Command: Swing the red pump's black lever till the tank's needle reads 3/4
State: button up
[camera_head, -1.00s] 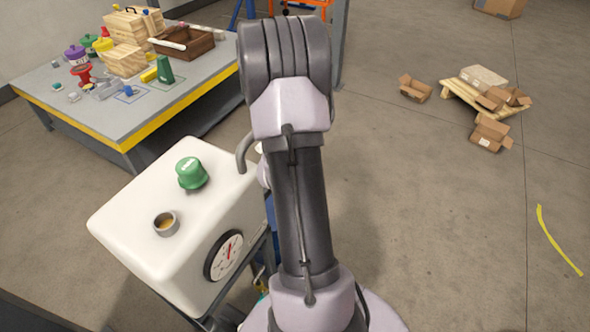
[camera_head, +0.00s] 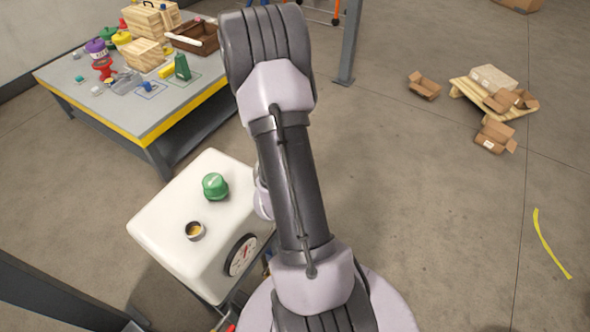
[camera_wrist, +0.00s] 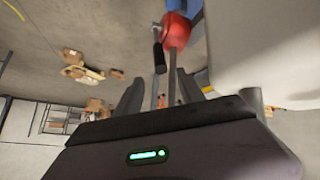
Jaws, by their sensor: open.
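The white tank (camera_head: 190,225) stands at the lower left of the head view, with a green cap (camera_head: 215,186) and an open filler neck on top. Its round gauge (camera_head: 242,255) has a red needle, tilted in the picture; its reading is too small to tell. In the wrist view the red pump (camera_wrist: 177,31) is at the top, with the black lever (camera_wrist: 159,57) hanging beside it. My gripper (camera_wrist: 158,92) is open, its fingers spread below the lever's grip. Whether the lever lies between them is unclear. My arm hides the gripper in the head view.
A table (camera_head: 150,125) with wooden boxes, coloured knobs and small parts stands behind the tank. A dark post (camera_head: 347,45) rises beyond it. Cardboard boxes lie on and around a pallet (camera_head: 480,98) at the right. The floor between is clear.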

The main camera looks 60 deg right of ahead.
jog(key=p+v, duration=0.2)
jog(key=p, duration=0.1)
jog(key=shift+s+a+r+p, duration=0.1)
jog(key=shift+a+r+p, duration=0.15)
jog(key=shift+r+p, duration=0.1)
jog(key=shift+f, duration=0.1)
dwell(0.8)
